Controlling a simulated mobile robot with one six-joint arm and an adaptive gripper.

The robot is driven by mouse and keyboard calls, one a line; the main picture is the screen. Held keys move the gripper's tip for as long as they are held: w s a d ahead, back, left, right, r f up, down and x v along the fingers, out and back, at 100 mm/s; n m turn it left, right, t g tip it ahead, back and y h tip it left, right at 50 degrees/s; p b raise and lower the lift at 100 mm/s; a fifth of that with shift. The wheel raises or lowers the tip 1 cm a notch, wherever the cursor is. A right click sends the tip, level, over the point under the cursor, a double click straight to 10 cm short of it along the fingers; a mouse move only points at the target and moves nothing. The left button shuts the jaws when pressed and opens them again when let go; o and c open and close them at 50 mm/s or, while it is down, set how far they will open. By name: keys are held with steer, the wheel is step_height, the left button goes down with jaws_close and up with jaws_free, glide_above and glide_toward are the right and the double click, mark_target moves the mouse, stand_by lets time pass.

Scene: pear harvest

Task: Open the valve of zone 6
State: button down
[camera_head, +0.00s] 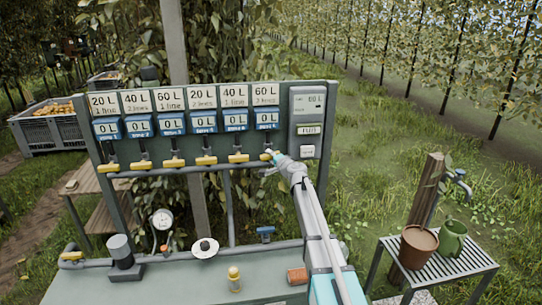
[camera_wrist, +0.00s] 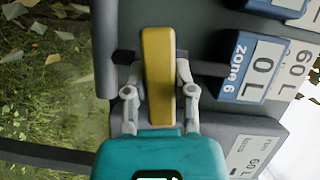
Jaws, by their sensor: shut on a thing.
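The zone 6 valve has a yellow bar handle (camera_wrist: 159,80), close up in the wrist view. My gripper (camera_wrist: 159,88) has one finger on each long side of the handle and is shut on it. The handle lies roughly in line with the dark pipe (camera_wrist: 105,45) beside it. The blue zone 6 meter (camera_wrist: 255,68) reads 0 L. In the head view my gripper (camera_head: 270,155) is at the right end of the valve row, below the zone 6 meter (camera_head: 267,118), and mostly hides that handle.
Several other yellow valve handles (camera_head: 205,160) sit along the pipe to the left. A grey control box (camera_head: 307,120) is just right of my gripper.

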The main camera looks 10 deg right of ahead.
steer(key=n+g+h+p, duration=0.1)
steer(key=n+p, duration=0.1)
steer(key=n, duration=0.1)
steer(key=shift+r+n, duration=0.15)
steer(key=shift+n, duration=0.15)
steer(key=n+h+p, duration=0.1)
steer(key=n+p, duration=0.1)
steer(key=shift+n+g+h, duration=0.3)
steer(key=shift+g, duration=0.1)
steer(key=n+h+p, duration=0.1)
steer(key=n+h, duration=0.1)
steer(key=n, duration=0.1)
steer(key=shift+a+g, duration=0.1)
steer(key=shift+g, duration=0.2)
steer(key=shift+s+f+n+h, duration=0.1)
steer(key=shift+f+n+h, duration=0.1)
steer(key=shift+n+h, duration=0.9)
steer(key=shift+n, duration=0.3)
steer(key=shift+c, duration=2.2)
jaws_free()
